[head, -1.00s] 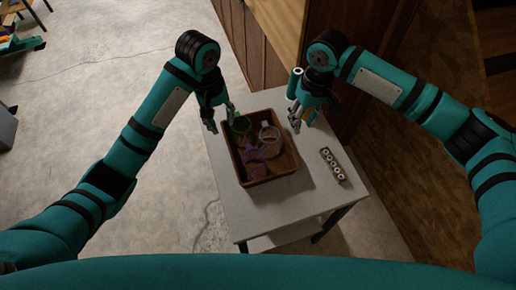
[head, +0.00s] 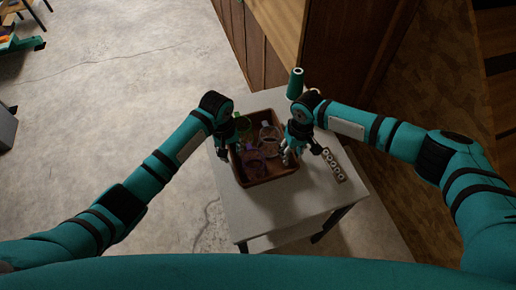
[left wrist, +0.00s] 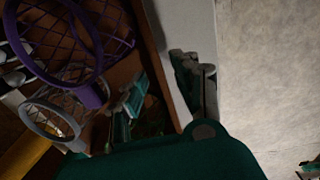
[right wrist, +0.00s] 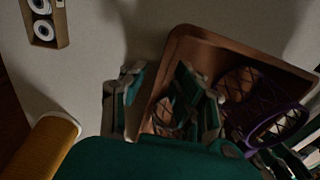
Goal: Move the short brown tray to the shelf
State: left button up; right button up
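The short brown tray (head: 270,181) sits on a light table and holds a purple mesh basket (head: 257,166), a pale one (head: 270,135) and a green item (head: 243,123). My left gripper (head: 230,152) is at the tray's left side; in the left wrist view its spread fingers (left wrist: 165,95) straddle the tray wall (left wrist: 157,60). My right gripper (head: 292,155) is at the right side; in the right wrist view its parted fingers (right wrist: 157,98) straddle the tray wall (right wrist: 232,42). Neither clearly grips it. I cannot tell which surface is the task's shelf.
The light table (head: 290,205) has a lower board (head: 285,236). A brown block with several white rings (head: 334,165) lies right of the tray. A green-white spool (head: 295,84) stands at the back right. A wooden cabinet (head: 340,60) rises behind.

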pick_arm(q)
jog(key=shift+f, duration=0.4)
pick_arm(e)
jog(key=shift+f, duration=0.4)
pick_arm(q)
grip_shut()
pick_arm(e)
grip_shut()
